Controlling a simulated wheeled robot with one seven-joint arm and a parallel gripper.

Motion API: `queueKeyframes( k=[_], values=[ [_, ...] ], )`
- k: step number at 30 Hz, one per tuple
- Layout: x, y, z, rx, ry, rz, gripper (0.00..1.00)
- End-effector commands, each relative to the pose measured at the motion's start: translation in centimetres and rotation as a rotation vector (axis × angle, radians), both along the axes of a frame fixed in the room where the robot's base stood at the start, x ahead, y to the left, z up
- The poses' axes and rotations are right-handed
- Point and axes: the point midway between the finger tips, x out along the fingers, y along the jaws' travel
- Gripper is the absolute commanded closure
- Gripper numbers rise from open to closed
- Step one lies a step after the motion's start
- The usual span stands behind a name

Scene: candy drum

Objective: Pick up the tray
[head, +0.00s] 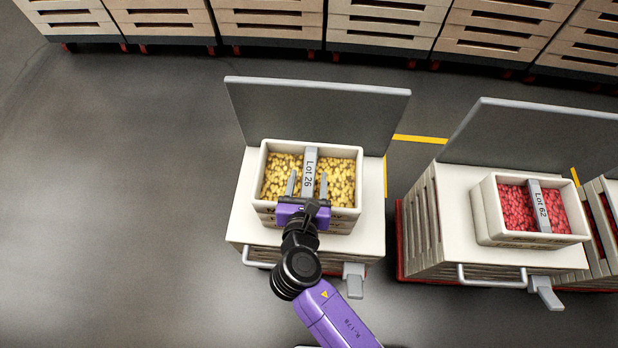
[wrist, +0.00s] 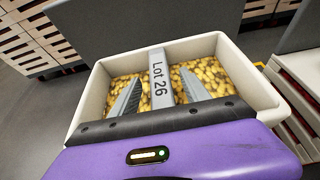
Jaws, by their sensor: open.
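The tray (head: 357,178) is a cream box full of yellow candies, with a grey bar labelled "Lot 26" (head: 310,168) across its middle. It stands on a white cart top (head: 243,215) in front of a grey back panel. My gripper (head: 307,184) is over the tray, its two grey fingers apart, one on each side of the bar. In the wrist view the tray's rim (wrist: 248,72) and the bar (wrist: 159,77) show, with a finger to the left and right of the bar. I cannot tell whether the fingers touch the bar.
A grey panel (head: 315,112) stands upright behind the tray. To the right, another cart holds a cream tray (head: 487,211) of red candies labelled "Lot 62". Stacked wooden crates (head: 270,22) line the back. The floor (head: 130,190) at left is clear.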

Motion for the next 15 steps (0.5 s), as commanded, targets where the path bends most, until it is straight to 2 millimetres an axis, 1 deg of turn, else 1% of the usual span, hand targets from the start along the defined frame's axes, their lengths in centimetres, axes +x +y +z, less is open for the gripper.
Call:
queueKeyframes(
  k=[3,9,10,14,15],
  values=[
    [0.68,-0.03,-0.28,0.0,0.0,0.0,0.45],
    [0.72,-0.04,-0.29,0.0,0.0,0.0,0.45],
    [0.71,-0.03,-0.29,0.0,0.0,0.0,0.47],
    [0.7,-0.03,-0.29,0.0,0.0,0.0,0.73],
    [0.7,-0.03,-0.29,-0.001,0.0,0.0,0.81]
  ],
)
